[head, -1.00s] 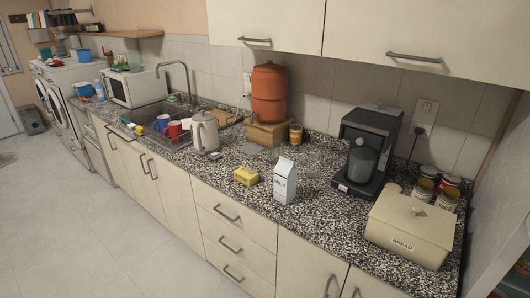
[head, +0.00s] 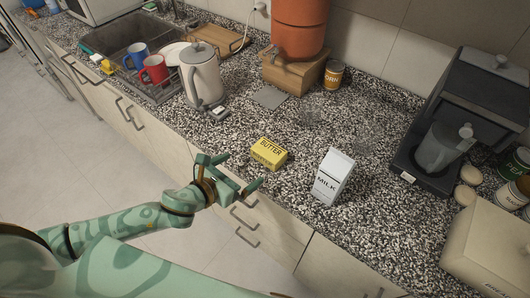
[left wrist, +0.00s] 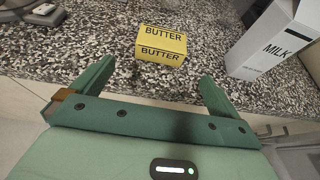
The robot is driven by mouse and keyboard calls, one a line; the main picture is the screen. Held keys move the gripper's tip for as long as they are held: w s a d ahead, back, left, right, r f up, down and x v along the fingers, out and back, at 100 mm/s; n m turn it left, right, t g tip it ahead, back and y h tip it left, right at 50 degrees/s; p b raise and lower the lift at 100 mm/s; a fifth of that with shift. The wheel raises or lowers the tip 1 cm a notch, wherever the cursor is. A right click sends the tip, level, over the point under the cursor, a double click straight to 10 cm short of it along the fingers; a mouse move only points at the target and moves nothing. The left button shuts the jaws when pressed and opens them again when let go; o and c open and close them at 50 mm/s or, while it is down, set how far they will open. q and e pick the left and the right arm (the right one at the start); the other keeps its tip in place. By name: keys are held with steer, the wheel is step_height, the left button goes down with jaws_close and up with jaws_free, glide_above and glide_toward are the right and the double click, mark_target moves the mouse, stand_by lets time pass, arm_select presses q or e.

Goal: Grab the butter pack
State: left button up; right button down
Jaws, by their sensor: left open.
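The yellow butter pack (head: 268,153) lies on the speckled countertop near its front edge, left of the milk carton. In the left wrist view the butter pack (left wrist: 161,46) is ahead of the fingers, roughly centred between them and apart from both. My left gripper (head: 232,174) is open and empty at the counter's front edge, just short of the butter pack. Its two green fingers (left wrist: 155,85) are spread wide in the left wrist view. My right gripper is in neither view.
A white milk carton (head: 332,176) stands just right of the butter. A kettle (head: 202,78) stands behind left, and a coffee machine (head: 455,120) and bread box (head: 492,248) are at right. Cream drawers (head: 262,228) are below the counter edge. Counter behind the butter is mostly clear.

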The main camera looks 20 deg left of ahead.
mark_target(266, 152)
arm_select(q)
steer(key=x, duration=0.2)
steer(key=d+x, duration=0.1)
steer(key=x, duration=0.2)
steer(key=shift+s+r+b, duration=0.1)
steer(key=shift+s+b, duration=0.1)
steer(key=shift+b, duration=0.1)
steer(key=w, duration=0.1)
steer(key=w+f, duration=0.1)
steer(key=shift+w+d+f, duration=0.1)
steer(key=shift+w+f, duration=0.05)
steer(key=shift+w, duration=0.15)
steer(key=shift+w+d+f, duration=0.1)
steer(key=shift+w+d, duration=0.15)
steer(key=shift+w, duration=0.3)
steer(key=x, duration=0.2)
steer(key=b+x, duration=0.1)
steer(key=shift+w+d, duration=0.15)
steer(key=shift+w, duration=0.35)
steer(key=shift+w+d, duration=0.1)
steer(key=shift+w, duration=0.2)
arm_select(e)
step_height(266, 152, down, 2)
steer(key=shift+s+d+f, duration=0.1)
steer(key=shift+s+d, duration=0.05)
arm_select(q)
steer(key=shift+c, duration=0.3)
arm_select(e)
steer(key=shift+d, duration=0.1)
